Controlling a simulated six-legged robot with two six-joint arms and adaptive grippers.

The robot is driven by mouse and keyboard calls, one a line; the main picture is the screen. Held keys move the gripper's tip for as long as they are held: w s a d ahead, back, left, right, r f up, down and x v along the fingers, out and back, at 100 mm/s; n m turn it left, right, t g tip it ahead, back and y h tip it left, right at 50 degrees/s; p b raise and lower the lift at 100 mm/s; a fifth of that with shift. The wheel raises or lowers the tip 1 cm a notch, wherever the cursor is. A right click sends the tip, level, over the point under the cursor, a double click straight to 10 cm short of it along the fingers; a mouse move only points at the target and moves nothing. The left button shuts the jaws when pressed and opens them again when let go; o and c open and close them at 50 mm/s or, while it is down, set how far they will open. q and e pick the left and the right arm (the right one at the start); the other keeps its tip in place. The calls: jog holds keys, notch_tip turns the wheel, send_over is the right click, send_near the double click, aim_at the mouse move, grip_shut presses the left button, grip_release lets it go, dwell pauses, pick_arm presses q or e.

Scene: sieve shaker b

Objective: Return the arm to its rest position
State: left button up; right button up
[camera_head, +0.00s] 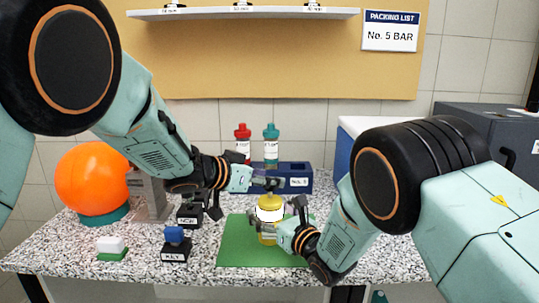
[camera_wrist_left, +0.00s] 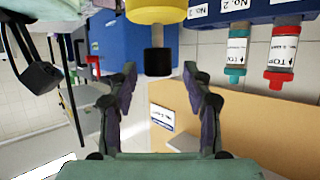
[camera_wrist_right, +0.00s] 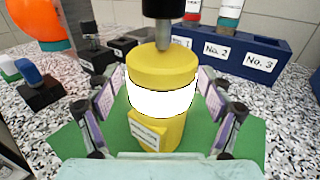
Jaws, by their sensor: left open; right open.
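A yellow cylinder with a white band (camera_head: 270,212) stands upright on the green mat (camera_head: 235,240). In the right wrist view the yellow cylinder (camera_wrist_right: 162,70) sits between the spread fingers of my right gripper (camera_wrist_right: 160,98), with a black knob on a metal stem (camera_wrist_right: 163,8) above it. My right gripper (camera_head: 268,222) is open around the cylinder; contact cannot be told. In the left wrist view the black knob (camera_wrist_left: 158,62) is just beyond my open left fingers (camera_wrist_left: 160,82).
A blue rack (camera_head: 297,170) holds red (camera_head: 242,145) and teal (camera_head: 271,145) bottles behind. An orange ball (camera_head: 92,178), grey stand (camera_head: 150,195), blue-topped block (camera_head: 175,245) and white-green block (camera_head: 111,248) stand left. A shelf (camera_head: 200,13) hangs above.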

pick_arm(q)
jog(key=f, duration=0.2)
jog(key=d, duration=0.1)
jog(key=shift+w+d+f, duration=0.1)
jog(key=shift+w+f, duration=0.3)
jog(key=s+a+r+n+y, duration=0.1)
jog(key=s+a+r+n, duration=0.1)
jog(key=s+a+r, duration=0.2)
jog(key=s+a, duration=0.3)
jog(key=a, duration=0.1)
jog(key=shift+a, duration=0.4)
jog(key=shift+s+a, duration=0.2)
jog(key=shift+s, duration=0.05)
